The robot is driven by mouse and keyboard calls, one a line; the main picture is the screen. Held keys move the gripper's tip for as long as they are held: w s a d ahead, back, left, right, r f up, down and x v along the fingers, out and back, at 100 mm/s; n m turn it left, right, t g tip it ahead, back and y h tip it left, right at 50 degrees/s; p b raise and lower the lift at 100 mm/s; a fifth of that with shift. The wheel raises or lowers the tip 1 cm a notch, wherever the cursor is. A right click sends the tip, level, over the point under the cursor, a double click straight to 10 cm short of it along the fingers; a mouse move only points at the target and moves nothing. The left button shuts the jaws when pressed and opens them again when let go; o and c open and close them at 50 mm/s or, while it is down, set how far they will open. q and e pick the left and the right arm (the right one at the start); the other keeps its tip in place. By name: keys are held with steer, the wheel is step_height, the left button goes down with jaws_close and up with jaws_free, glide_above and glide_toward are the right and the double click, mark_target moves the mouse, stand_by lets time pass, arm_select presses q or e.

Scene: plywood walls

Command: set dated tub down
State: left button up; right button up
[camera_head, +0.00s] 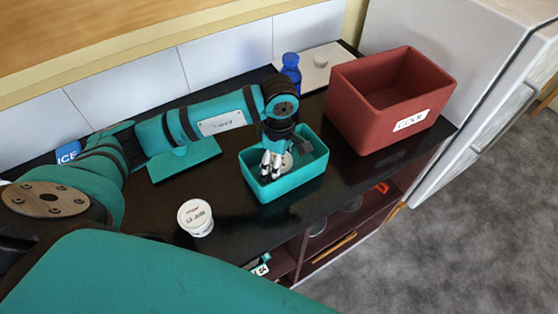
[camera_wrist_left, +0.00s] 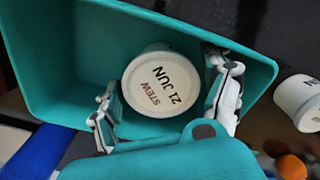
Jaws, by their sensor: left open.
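The dated tub (camera_wrist_left: 160,84) is white and round, with "STEW 21 JUN" on its lid. It is inside a teal bin (camera_wrist_left: 65,80), which also shows in the head view (camera_head: 290,188) on the dark counter. My left gripper (camera_head: 271,166) reaches down into this bin. In the wrist view its fingers (camera_wrist_left: 166,100) are open, one on either side of the tub; contact cannot be told. In the head view only part of the tub (camera_head: 287,161) shows beside the fingers. My right gripper is not in view.
Another white tub (camera_head: 195,218) stands on the counter at the front left. A large red bin (camera_head: 372,122) with a label stands right of the teal bin. A blue bottle (camera_head: 291,72) is behind. A teal board (camera_head: 186,162) lies to the left. Dark counter between the white tub and teal bin is clear.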

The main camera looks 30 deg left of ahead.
arm_select(q)
steer(key=shift+w+r, duration=0.1)
steer(key=shift+r, duration=0.25)
step_height(320, 180, up, 12)
steer(key=b, duration=0.3)
steer(key=shift+f, duration=0.2)
steer(key=shift+f, duration=0.1)
